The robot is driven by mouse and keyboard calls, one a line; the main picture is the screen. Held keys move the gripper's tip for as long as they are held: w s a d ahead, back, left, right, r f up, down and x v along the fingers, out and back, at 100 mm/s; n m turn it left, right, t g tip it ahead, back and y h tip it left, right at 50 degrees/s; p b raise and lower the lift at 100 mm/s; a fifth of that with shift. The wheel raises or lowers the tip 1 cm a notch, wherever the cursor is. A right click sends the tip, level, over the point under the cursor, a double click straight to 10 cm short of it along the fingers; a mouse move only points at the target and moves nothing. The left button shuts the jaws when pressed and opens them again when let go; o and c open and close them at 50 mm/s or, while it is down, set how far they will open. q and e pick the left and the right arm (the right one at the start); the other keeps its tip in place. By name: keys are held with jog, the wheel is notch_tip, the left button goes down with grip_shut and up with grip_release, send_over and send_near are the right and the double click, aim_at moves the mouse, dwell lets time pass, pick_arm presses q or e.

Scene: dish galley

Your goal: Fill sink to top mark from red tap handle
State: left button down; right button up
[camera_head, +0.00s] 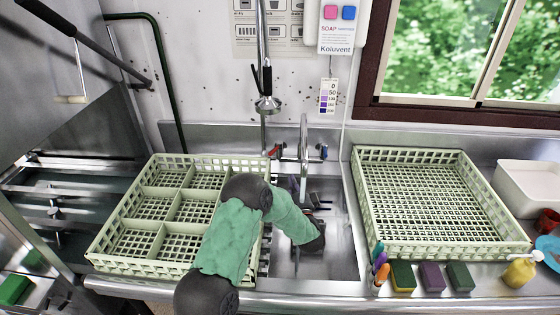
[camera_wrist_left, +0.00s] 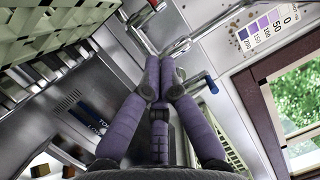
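The metal sink (camera_head: 345,225) lies between two dish racks, partly hidden by my left arm. I cannot make out water in it. The tap (camera_head: 304,135) stands behind the sink. Its red handle (camera_head: 276,151) is left of the spout and its blue handle (camera_head: 323,151) right. In the left wrist view the red handle (camera_wrist_left: 153,4) is at the top edge and the blue handle (camera_wrist_left: 211,83) is nearer. Blue marks lettered "TOP" and "LOW" (camera_wrist_left: 98,120) show on the sink wall. My left gripper (camera_wrist_left: 161,62) has its purple fingers together and looks empty, near the tap. My right gripper is out of view.
A pale green divided rack (camera_head: 135,262) stands left of the sink, another rack (camera_head: 364,205) right. Pens, sponges (camera_head: 433,276) and a yellow bottle (camera_head: 519,272) line the front right edge. A hanging spray hose (camera_head: 266,104) is behind the tap.

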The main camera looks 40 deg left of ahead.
pick_arm(q)
jog(key=b, duration=0.3)
send_near(275, 151)
jog(key=shift+y, duration=0.3)
jog(key=shift+w+d+f+x, duration=0.1)
jog(key=shift+w+d+x, duration=0.1)
jog(key=shift+x, duration=0.85)
jog(key=shift+w+d+f+x, duration=0.1)
jog(key=shift+w+x, duration=0.05)
jog(key=shift+x, duration=0.95)
jog(key=shift+w+d+f+x, duration=0.1)
jog(key=shift+w+d+x, duration=0.1)
jog(key=shift+x, duration=0.85)
jog(key=shift+s+a+r+p, duration=0.15)
jog(key=shift+s+a+p, duration=0.2)
jog(key=shift+a, duration=0.15)
jog(key=shift+s+a, duration=0.1)
jog(key=shift+a, duration=0.25)
